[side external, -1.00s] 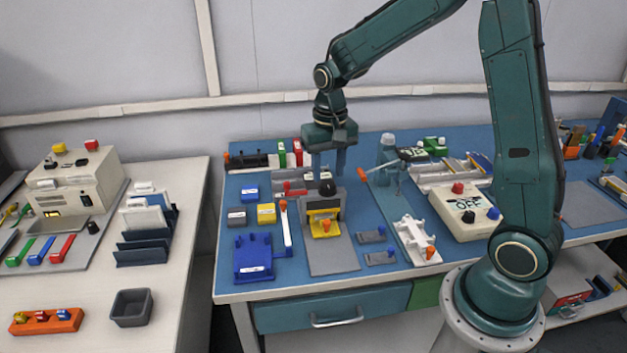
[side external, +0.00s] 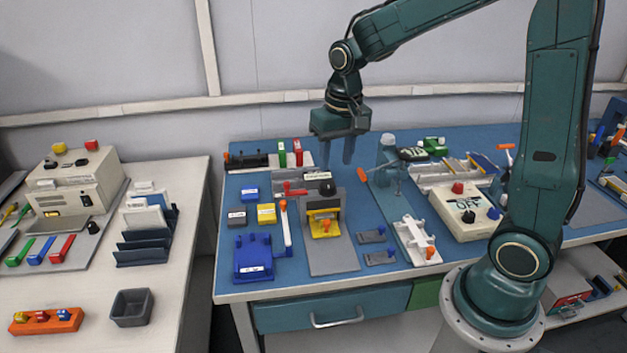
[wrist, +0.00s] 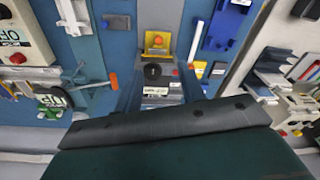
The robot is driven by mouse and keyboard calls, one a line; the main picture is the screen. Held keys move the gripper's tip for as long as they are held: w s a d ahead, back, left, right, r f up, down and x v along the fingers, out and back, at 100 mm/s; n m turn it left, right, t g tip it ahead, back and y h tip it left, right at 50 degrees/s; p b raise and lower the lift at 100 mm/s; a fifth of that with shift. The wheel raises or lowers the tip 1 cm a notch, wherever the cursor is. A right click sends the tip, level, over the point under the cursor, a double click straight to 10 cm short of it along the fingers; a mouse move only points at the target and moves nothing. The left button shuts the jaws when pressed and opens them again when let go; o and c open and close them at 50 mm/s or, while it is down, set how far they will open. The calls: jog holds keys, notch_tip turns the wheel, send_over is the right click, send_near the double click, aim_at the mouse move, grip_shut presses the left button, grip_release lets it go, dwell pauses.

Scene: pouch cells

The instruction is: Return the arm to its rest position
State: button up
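My gripper (side external: 337,152) hangs with its fingers pointing down above the back part of the blue bench top (side external: 232,209). In the side view its two fingers stand apart with a gap between them, and nothing shows in the gap. In the wrist view the dark gripper body fills the lower part. The press-like fixture with a black knob and yellow part (side external: 323,224) stands in front of and below my gripper. It also shows in the wrist view (wrist: 157,40).
A clear bottle (side external: 387,152) and an orange-handled tool (side external: 362,175) are right of my gripper. A blue tray block (side external: 252,258) sits at the bench's front left. A beige control box (side external: 466,215) stands near my base. A white side table (side external: 185,250) stands left.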

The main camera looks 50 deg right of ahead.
jog(key=s+a+r+n+t, duration=0.2)
jog(key=s+r, duration=0.2)
jog(key=s, duration=0.5)
jog(key=s+a+r+n+t, duration=0.2)
jog(key=s+a+r+n, duration=0.1)
jog(key=s, duration=0.6)
jog(key=shift+a+r+t, duration=0.2)
jog(key=shift+r+t, duration=0.1)
jog(key=shift+r, duration=0.6)
